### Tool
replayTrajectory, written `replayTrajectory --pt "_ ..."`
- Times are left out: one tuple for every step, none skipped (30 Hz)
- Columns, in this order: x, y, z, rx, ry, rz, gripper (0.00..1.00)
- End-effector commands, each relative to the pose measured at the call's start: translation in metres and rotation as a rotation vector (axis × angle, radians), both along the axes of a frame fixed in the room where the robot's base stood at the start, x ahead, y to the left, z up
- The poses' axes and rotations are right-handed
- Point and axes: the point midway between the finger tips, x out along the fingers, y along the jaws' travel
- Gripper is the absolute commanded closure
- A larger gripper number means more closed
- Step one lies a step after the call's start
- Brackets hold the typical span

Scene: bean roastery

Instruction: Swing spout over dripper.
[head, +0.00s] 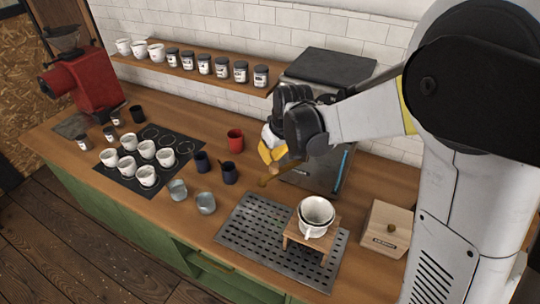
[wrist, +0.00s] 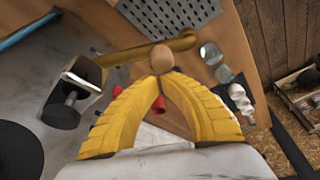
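The spout (head: 284,171) is a brass tube on the front of the dark and steel machine (head: 318,160). In the wrist view the spout (wrist: 130,54) runs across just beyond my fingertips, with a round wooden knob (wrist: 160,59) on it. My gripper (head: 270,155) has yellow fingers, and in the wrist view (wrist: 158,75) the tips close together on the knob. The white dripper (head: 317,209) sits on a small wooden stand (head: 309,243), right of and nearer than the spout. The spout's free end points left of the dripper, not over it.
A perforated drip tray (head: 248,235) lies under the stand. A wooden box (head: 385,230) stands to the right. White cups (head: 146,176) cover a dark mat farther left.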

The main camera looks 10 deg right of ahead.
Motion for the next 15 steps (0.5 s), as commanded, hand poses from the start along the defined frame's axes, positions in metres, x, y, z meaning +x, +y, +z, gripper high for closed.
replayTrajectory --pt "-0.004 -0.001 -0.002 0.002 0.001 0.034 1.0" --pt "-0.007 -0.002 -0.002 0.0 0.0 0.059 1.0" --pt "-0.011 -0.004 -0.002 0.001 0.0 0.096 1.0" --pt "-0.013 -0.005 -0.002 0.001 0.001 0.125 1.0" --pt "-0.016 -0.006 -0.002 0.0 0.001 0.154 1.0" --pt "-0.02 -0.007 -0.002 0.002 0.001 0.192 1.0" --pt "-0.022 -0.008 -0.002 0.001 0.001 0.22 1.0" --pt "-0.025 -0.01 -0.002 0.001 0.0 0.249 1.0" --pt "-0.029 -0.012 -0.002 0.002 0.001 0.286 1.0" --pt "-0.031 -0.013 -0.002 0.002 0.001 0.315 1.0" --pt "-0.033 -0.014 -0.002 0.001 0.001 0.343 1.0" --pt "-0.037 -0.016 -0.002 0.002 0.0 0.381 1.0" --pt "-0.039 -0.018 -0.002 0.002 0.001 0.409 1.0" --pt "-0.041 -0.02 -0.002 0.001 0.001 0.438 1.0" --pt "-0.044 -0.022 -0.002 0.002 0.0 0.477 1.0"
